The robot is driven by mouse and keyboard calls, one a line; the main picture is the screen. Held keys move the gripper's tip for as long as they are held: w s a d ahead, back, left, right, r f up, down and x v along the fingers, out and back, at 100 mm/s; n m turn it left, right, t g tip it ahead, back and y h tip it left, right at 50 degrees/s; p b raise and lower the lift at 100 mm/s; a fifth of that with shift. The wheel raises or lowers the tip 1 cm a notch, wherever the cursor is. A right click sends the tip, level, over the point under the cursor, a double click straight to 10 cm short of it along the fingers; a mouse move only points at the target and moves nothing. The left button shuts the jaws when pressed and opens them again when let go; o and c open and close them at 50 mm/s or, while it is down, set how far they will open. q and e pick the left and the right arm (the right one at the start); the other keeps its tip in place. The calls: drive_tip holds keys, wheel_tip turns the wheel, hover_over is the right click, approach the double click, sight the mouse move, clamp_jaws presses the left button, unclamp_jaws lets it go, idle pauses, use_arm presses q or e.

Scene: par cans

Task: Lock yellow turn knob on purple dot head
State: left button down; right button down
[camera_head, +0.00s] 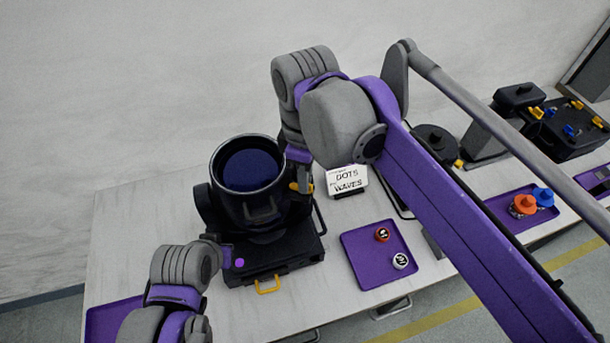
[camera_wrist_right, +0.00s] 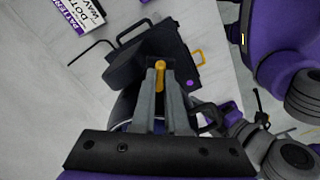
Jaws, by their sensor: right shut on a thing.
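The purple dot head is a black par can (camera_head: 247,205) with a dark blue lens facing up, on a black base (camera_head: 290,262) with a purple dot (camera_head: 240,263). The dot also shows in the right wrist view (camera_wrist_right: 190,83). The yellow turn knob (camera_wrist_right: 160,75) is at the side of its yoke. My right gripper (camera_wrist_right: 163,92) is shut on the knob, its fingers on either side; in the head view the wrist partly hides it. My left gripper (camera_head: 227,257) is low beside the base's left side, near the dot. Its fingers are too dark and small to read.
A DOTS/WAVES sign (camera_head: 347,180) stands right of the head. A purple tray (camera_head: 360,262) holds a red-topped and a white-topped small item. Another tray (camera_head: 497,208) with orange and blue knobs lies farther right. My right arm crosses above the table.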

drive_tip(key=c, duration=0.9)
unclamp_jaws()
drive_tip(key=shift+c, duration=0.2)
wheel_tip(320, 180, up, 11)
drive_tip(key=shift+p, duration=0.35)
drive_tip(key=shift+f, duration=0.1)
